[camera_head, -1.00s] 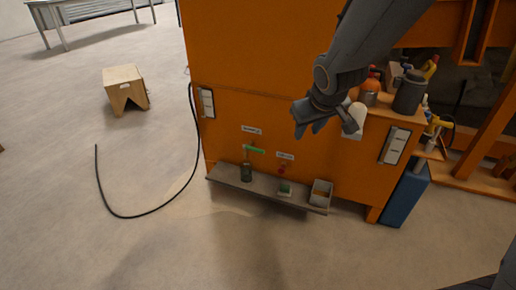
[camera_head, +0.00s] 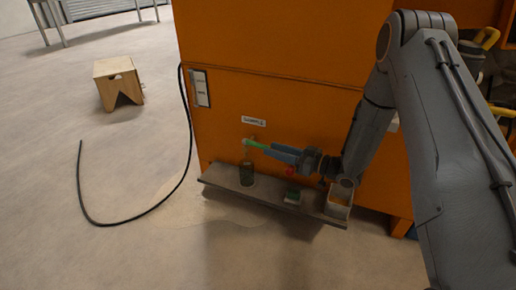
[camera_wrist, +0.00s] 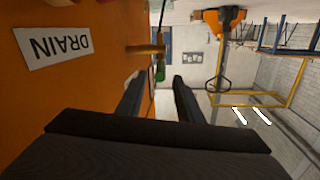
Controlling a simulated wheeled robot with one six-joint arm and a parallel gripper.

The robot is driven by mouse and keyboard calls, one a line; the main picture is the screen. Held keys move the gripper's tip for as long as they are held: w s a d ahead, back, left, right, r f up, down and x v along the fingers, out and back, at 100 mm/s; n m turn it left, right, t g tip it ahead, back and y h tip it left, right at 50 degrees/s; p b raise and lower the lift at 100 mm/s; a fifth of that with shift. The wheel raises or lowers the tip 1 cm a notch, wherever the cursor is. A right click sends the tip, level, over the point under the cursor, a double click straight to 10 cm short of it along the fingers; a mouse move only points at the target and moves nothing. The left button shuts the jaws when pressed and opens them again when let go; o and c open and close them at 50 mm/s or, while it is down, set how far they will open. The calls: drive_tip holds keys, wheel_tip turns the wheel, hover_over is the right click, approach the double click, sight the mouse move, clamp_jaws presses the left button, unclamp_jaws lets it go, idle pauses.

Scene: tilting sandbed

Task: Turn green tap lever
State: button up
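The green tap lever (camera_head: 256,145) sticks out from the orange wall above the grey shelf. In the wrist view the green lever (camera_wrist: 160,71) hangs from a brass tap (camera_wrist: 146,50), just beyond the gap between my fingertips. My gripper (camera_head: 276,151) is open, with its two fingers spread and reaching left toward the lever's free end. In the wrist view my gripper (camera_wrist: 159,90) shows nothing clamped between its fingers. Whether a finger touches the lever cannot be told.
A DRAIN label (camera_wrist: 54,46) is on the wall beside the tap. A jar (camera_head: 246,174) stands on the shelf (camera_head: 222,179) below the tap. A red handle (camera_head: 290,170), a green block (camera_head: 292,196) and a small bin (camera_head: 338,205) are to the right. A black hose (camera_head: 187,130) hangs at left.

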sight(262, 147)
drive_tip(key=shift+y, duration=0.3)
drive_tip(key=b+x, duration=0.1)
drive_tip(key=x, duration=0.1)
drive_tip(key=b+x, duration=0.2)
drive_tip(key=x, duration=0.1)
drive_tip(key=shift+w+a+f, duration=0.2)
drive_tip(key=shift+a+f, duration=0.15)
drive_tip(key=shift+f, duration=0.05)
drive_tip(key=shift+x, duration=0.8)
drive_tip(key=shift+r, duration=0.1)
drive_tip(key=shift+c, duration=0.4)
clamp_jaws()
